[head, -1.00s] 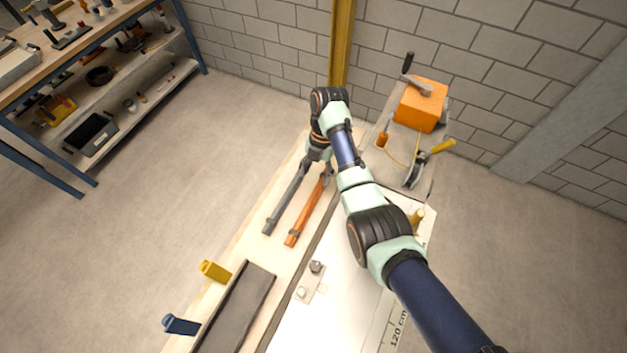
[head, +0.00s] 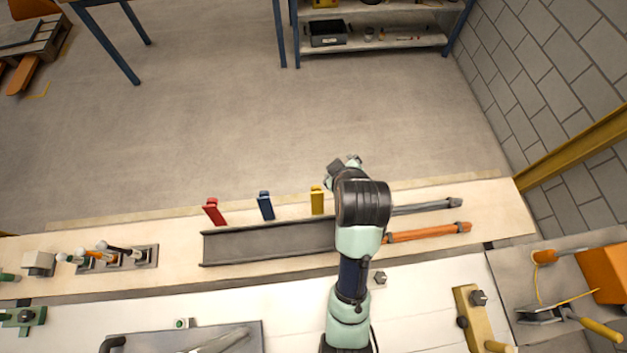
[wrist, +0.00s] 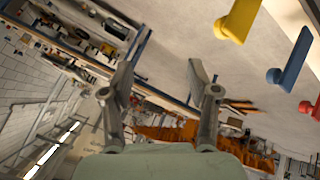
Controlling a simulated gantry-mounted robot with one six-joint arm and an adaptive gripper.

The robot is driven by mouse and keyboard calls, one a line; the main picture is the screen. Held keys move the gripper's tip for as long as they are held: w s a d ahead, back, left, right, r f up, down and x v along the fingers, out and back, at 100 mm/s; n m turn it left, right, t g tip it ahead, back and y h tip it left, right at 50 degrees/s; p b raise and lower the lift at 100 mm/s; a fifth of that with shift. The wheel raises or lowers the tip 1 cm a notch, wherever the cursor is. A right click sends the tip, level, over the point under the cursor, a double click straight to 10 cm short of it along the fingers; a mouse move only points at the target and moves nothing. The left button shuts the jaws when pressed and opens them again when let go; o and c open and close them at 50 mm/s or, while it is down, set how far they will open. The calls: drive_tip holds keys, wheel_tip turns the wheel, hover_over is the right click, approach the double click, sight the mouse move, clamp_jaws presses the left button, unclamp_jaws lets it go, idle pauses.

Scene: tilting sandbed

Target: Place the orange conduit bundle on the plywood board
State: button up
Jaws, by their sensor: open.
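The orange conduit bundle (head: 428,232) lies on a long pale wooden board (head: 500,205) that looks like the plywood board. A grey bundle (head: 425,207) lies beside it, roughly parallel. The left ends of both are hidden behind my arm. My gripper (wrist: 160,80) is open and empty in the wrist view, with its two fingers spread and nothing between them. In the head view it is mostly hidden by my wrist, above the board's far edge and to the left of the orange bundle, apart from it.
A grey channel (head: 270,240) lies left of my arm. Red (head: 214,212), blue (head: 265,206) and yellow (head: 317,201) upright clips stand behind it. A winch-like station with an orange block (head: 604,273) stands at right. The floor beyond the board is open.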

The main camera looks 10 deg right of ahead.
drive_tip(key=s+a+r+m+t, duration=0.2)
drive_tip(key=s+a+r, duration=0.1)
drive_tip(key=a+r, duration=0.2)
drive_tip(key=s+a+r+m+t+y, duration=0.1)
drive_tip(key=s+a+r+m+t, duration=0.2)
drive_tip(key=a, duration=0.6)
wheel_tip(320, 180, up, 3)
drive_tip(key=shift+f+m, duration=0.1)
drive_tip(key=shift+m, duration=0.2)
